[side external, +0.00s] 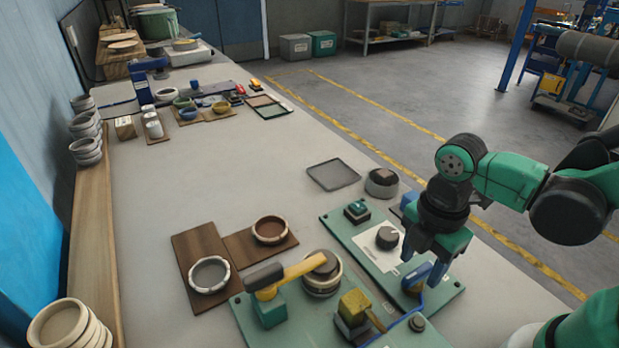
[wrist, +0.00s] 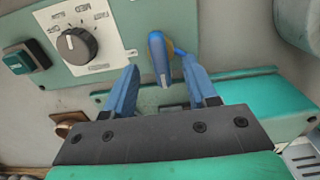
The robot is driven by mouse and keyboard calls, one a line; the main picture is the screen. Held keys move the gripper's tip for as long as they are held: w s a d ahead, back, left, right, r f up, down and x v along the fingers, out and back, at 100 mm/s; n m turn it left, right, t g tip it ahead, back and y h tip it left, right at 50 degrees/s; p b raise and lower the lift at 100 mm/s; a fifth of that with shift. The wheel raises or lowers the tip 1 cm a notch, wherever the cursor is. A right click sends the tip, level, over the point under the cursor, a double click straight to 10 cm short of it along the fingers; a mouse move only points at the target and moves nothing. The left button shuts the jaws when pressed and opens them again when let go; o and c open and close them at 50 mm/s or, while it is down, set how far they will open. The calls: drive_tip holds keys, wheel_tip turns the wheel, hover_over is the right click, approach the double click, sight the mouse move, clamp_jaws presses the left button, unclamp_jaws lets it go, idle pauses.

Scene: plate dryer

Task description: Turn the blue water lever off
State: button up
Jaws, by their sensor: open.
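The blue water lever (wrist: 157,55) shows in the wrist view as a rounded blue handle with a lighter tip, mounted on the green panel. In the side external view the lever (side external: 416,274) is partly covered by my gripper (side external: 424,260). My gripper (wrist: 160,66) is open, with one blue finger on each side of the lever. A gap shows between each finger and the handle in the wrist view. I cannot tell how deep the fingers reach around it.
A black dial (wrist: 76,44) on a white label and a teal button (wrist: 24,59) sit left of the lever in the wrist view. A second green panel with a yellow-handled lever (side external: 293,275) stands close by. A dark tray (side external: 333,175) lies behind on the table.

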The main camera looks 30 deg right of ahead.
drive_tip(key=shift+f, duration=0.65)
clamp_jaws()
